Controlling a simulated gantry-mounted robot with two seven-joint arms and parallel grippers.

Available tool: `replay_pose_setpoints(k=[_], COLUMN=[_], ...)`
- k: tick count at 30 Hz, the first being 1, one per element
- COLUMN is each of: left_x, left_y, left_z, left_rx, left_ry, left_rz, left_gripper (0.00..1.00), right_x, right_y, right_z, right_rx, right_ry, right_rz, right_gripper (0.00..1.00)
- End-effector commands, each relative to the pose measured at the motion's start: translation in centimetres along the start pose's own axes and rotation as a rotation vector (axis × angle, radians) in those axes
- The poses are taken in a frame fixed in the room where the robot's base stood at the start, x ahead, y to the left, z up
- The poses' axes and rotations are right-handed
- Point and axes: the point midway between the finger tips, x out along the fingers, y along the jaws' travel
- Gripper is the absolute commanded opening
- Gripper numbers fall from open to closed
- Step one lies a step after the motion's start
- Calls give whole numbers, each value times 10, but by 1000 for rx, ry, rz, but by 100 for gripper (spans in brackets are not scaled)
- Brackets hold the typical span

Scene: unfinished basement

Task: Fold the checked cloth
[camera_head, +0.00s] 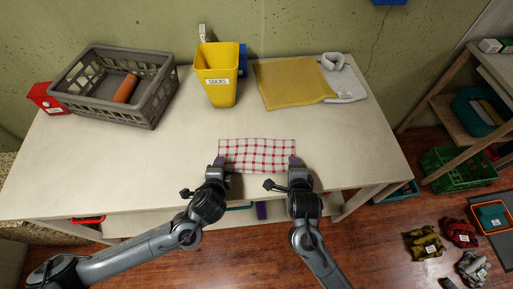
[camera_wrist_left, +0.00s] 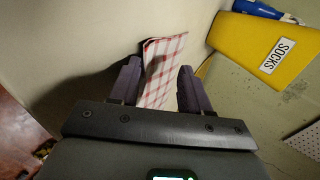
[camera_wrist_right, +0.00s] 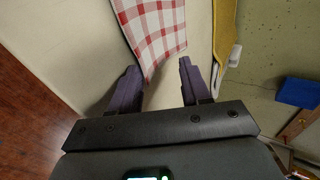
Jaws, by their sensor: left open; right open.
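The red-and-white checked cloth (camera_head: 257,154) lies as a flat rectangle near the front edge of the table. My left gripper (camera_head: 219,161) is at the cloth's left end, and my right gripper (camera_head: 294,162) is at its right end. In the left wrist view the cloth (camera_wrist_left: 163,65) reaches in between the open fingers (camera_wrist_left: 158,88). In the right wrist view the cloth (camera_wrist_right: 155,30) ends near the open fingers (camera_wrist_right: 157,84). Neither gripper is closed on it. Whether the fingers touch the cloth is unclear.
The pale table (camera_head: 180,150) has free room around the cloth.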

Motion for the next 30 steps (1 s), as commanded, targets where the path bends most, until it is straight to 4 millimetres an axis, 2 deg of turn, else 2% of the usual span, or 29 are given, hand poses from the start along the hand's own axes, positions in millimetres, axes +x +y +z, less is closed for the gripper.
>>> replay_pose_setpoints(k=[5, 8, 12, 21, 25, 30], left_x=[-4, -14, -33, -78, -93, -101], left_y=[-3, -9, -21, -34, -38, -39], left_z=[0, 0, -1, 0, -2, -1], left_rx=[-1, 0, 1, 3, 3, 0], left_ry=[0, 1, 2, 2, 3, 1], left_rz=[-1, -2, -3, -4, -6, -1], left_gripper=[47, 47, 47, 47, 47, 47], right_x=[-4, -14, -33, -78, -93, -101], right_y=[-3, -9, -20, -32, -37, -38], right_z=[0, 1, 1, 0, 0, 0], right_rx=[1, 3, 3, 4, 2, 2], right_ry=[-1, -2, -2, -3, -1, -1], right_rz=[-1, -1, -1, -1, -3, 0], right_gripper=[47, 47, 47, 47, 47, 47])
